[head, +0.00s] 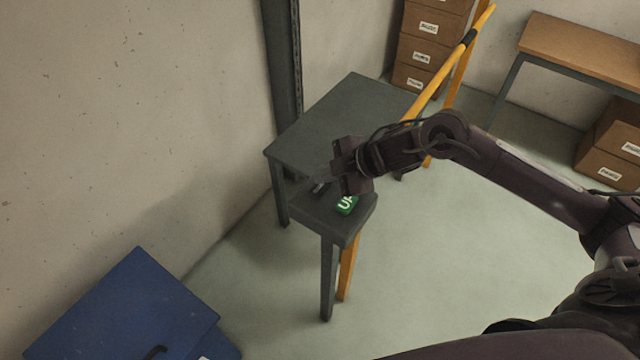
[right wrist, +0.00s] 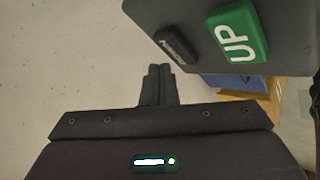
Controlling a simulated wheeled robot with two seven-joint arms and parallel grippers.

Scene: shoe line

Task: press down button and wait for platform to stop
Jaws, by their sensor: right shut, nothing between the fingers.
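A grey stand with a flat dark platform (head: 345,110) is against the wall in the head view. A lower control shelf (head: 315,209) at its near end carries a green UP button (head: 347,204). The right wrist view shows the UP button (right wrist: 238,35) and a small black labelled piece (right wrist: 176,46) beside it; its label is too small to read. No button clearly marked DOWN shows. My right gripper (head: 322,185) is over the shelf area, its wrist partly covering it. Its fingers (right wrist: 158,84) are shut and empty, appearing beside the panel; contact cannot be told. My left gripper is out of view.
A yellow rail (head: 450,65) rises beside the platform. A blue box (head: 135,305) stands at lower left. Cardboard boxes (head: 425,50) are at the back, and a wooden-topped table (head: 580,50) is at right. The floor in front of the stand is clear.

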